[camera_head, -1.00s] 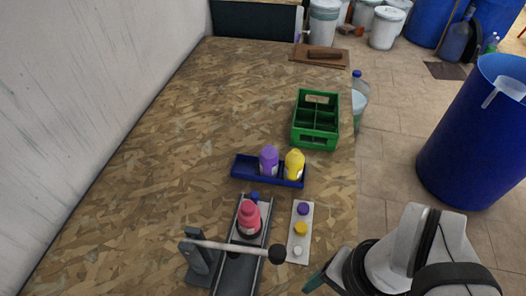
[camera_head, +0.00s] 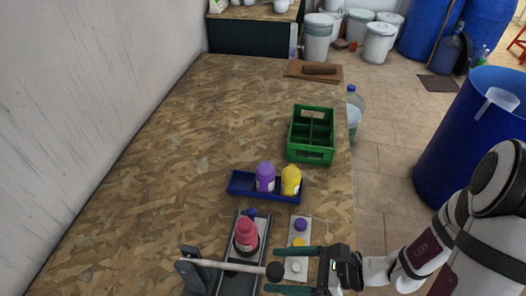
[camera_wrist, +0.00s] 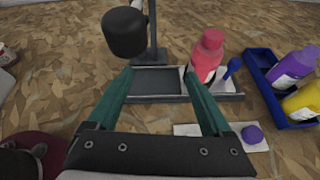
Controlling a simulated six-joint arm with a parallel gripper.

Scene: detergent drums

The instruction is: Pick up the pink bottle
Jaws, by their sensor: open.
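The pink bottle (camera_head: 245,236) stands upright in a grey tray (camera_head: 227,284) near the front of the board table. It also shows in the wrist view (camera_wrist: 207,56), beyond and to the right of my fingertips. My gripper (camera_head: 271,270) is open and empty, with green fingers pointing left. It is at the right of the tray, nearer the front than the bottle and apart from it. In the wrist view my two fingers (camera_wrist: 158,78) reach toward the tray with nothing between them.
A rod with a black knob (camera_head: 274,271) crosses the tray close to my fingers. A blue tray (camera_head: 240,190) holds a purple bottle (camera_head: 265,177) and a yellow bottle (camera_head: 290,180). A white strip with caps (camera_head: 298,229) lies right. A green crate (camera_head: 310,157) stands farther back.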

